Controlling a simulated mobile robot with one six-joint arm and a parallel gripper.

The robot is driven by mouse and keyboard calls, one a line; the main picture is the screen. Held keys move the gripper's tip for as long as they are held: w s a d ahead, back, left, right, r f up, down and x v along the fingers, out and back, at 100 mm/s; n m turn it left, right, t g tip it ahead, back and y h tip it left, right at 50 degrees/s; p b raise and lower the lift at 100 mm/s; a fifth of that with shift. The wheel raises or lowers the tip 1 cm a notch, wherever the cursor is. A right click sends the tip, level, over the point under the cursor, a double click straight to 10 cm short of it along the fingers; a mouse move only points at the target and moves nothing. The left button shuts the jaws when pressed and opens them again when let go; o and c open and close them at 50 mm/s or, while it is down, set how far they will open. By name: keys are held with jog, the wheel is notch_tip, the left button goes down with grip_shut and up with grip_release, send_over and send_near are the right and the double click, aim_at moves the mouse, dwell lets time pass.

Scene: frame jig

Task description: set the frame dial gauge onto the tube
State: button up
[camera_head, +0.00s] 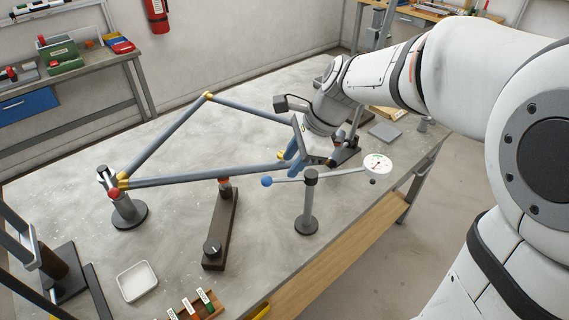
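The dial gauge (378,165) has a round white face and sits at the right end of a thin bar on an upright post (309,205) with a dark round base. A blue ball (266,181) is on the bar's left end, just below the lower frame tube (205,178). The blue-grey frame has yellow joints and also an upper left tube (165,138). My gripper (294,165) is at the right end of the lower tube, above and behind the gauge bar. It is apart from the dial. My wrist hides part of the frame, and whether the fingers are closed is unclear.
A round-based stand (128,213) supports the frame's left corner. A dark brown block (220,230) stands under the lower tube. A white tray (137,281) and a wooden rack (203,306) lie near the front edge. Bare table (75,185) shows at left.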

aim_at(283, 179)
jog(key=x, duration=0.5)
jog(key=shift+a+f, duration=0.15)
jog(key=shift+f, duration=0.2)
jog(key=shift+c, duration=0.4)
grip_shut()
